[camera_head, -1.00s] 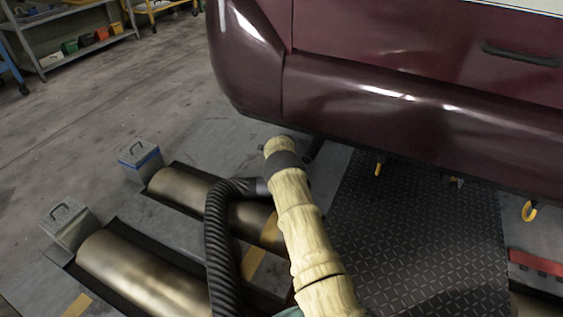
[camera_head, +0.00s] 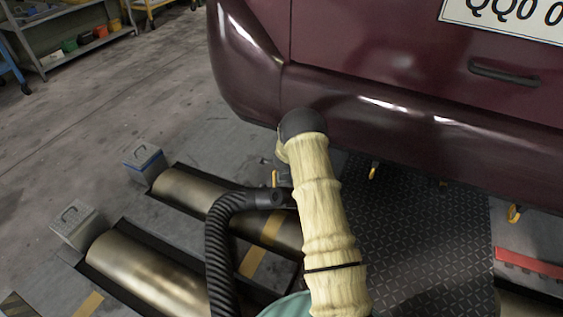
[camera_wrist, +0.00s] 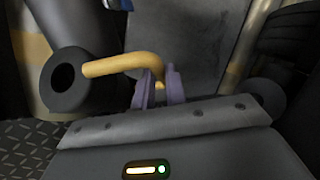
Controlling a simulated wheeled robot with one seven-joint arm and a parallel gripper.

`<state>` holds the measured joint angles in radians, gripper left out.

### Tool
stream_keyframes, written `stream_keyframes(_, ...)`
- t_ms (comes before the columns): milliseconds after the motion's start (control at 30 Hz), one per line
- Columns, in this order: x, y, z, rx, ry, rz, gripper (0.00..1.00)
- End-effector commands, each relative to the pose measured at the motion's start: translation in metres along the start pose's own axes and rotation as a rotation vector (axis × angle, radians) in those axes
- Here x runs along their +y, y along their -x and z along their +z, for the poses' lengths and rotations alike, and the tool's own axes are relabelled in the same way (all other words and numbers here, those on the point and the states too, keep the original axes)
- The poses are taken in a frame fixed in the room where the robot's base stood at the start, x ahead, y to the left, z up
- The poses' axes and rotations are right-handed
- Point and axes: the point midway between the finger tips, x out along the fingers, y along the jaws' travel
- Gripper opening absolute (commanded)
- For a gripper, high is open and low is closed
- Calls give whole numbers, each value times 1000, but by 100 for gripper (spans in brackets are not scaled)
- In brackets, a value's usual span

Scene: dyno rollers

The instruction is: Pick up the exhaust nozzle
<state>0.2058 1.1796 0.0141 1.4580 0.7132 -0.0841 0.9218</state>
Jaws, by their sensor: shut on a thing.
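The exhaust nozzle is a dark round tube with an open end (camera_wrist: 65,84) in the wrist view. A yellow bent handle (camera_wrist: 122,65) sticks out from it. My gripper (camera_wrist: 155,82) has its purple fingers closed around the handle near its bend. In the head view the nozzle (camera_head: 264,198) sits at the end of a black ribbed hose (camera_head: 219,250), and a bit of yellow shows just above it. My own arm hides my gripper and part of the nozzle there.
A maroon car (camera_head: 400,100) stands close ahead, its bumper low over the floor. Metal rollers (camera_head: 150,275) lie at the left and a dark tread plate (camera_head: 400,240) at the right. Yellow hooks (camera_head: 514,213) hang under the car. A shelf (camera_head: 60,40) stands far left.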

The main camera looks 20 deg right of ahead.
Motion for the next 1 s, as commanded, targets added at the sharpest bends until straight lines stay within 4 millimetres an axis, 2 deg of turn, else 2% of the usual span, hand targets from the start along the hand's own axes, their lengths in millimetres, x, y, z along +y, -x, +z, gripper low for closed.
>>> stream_keyframes(33, -2, 12, 0, -1, -3, -5, 0)
stream_keyframes(300, 12, 30, 0, 0, 0, -5, 0)
stream_keyframes(1000, 14, 32, 0, -1, 2, -6, 0)
